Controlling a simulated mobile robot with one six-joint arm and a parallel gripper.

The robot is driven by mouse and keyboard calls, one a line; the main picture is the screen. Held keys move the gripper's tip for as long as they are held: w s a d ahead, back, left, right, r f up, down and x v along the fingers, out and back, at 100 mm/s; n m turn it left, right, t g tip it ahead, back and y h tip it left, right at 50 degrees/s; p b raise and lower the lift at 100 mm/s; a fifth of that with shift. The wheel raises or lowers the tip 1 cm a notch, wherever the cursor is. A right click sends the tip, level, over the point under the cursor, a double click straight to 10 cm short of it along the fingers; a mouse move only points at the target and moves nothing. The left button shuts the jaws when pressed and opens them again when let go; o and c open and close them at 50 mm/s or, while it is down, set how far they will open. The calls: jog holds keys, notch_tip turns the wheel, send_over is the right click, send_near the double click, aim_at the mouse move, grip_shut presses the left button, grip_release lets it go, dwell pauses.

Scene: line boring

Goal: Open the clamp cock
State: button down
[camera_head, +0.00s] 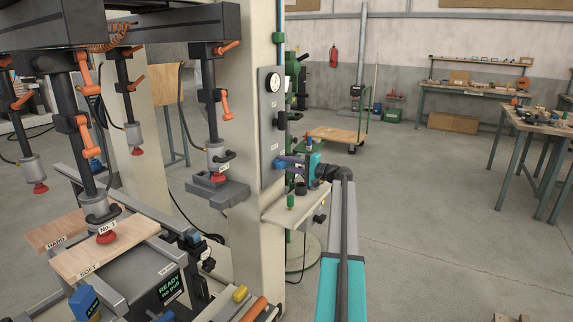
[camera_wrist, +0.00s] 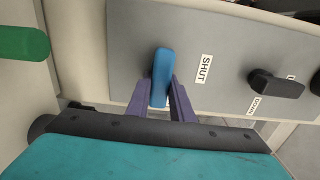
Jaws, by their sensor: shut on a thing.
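The clamp cock's blue lever (camera_wrist: 162,66) stands out from a grey panel (camera_wrist: 215,40) in the wrist view. A white label reading SHUT (camera_wrist: 203,69) is just right of the lever. My gripper (camera_wrist: 160,98) has its two purple fingers on either side of the lever, closed on it. In the head view my gripper (camera_head: 292,160) reaches left to the panel on the cream column. The blue lever (camera_head: 280,164) shows there at the fingertips. The lever's pivot is hard to make out.
A black lever (camera_wrist: 288,84) with a DOWN label sits right of the cock. A green knob (camera_wrist: 22,43) is at the left. In the head view a round gauge (camera_head: 272,82) is above, and a small shelf (camera_head: 300,205) is below. Open floor lies to the right.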

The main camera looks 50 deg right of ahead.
jog(key=shift+a+f, duration=0.2)
jog(key=c, duration=1.8)
grip_release()
jog(key=shift+o, duration=1.2)
jog(key=shift+d+r, duration=0.1)
jog(key=b+v, duration=0.2)
jog(key=v, duration=1.1)
jog(key=shift+s, duration=0.4)
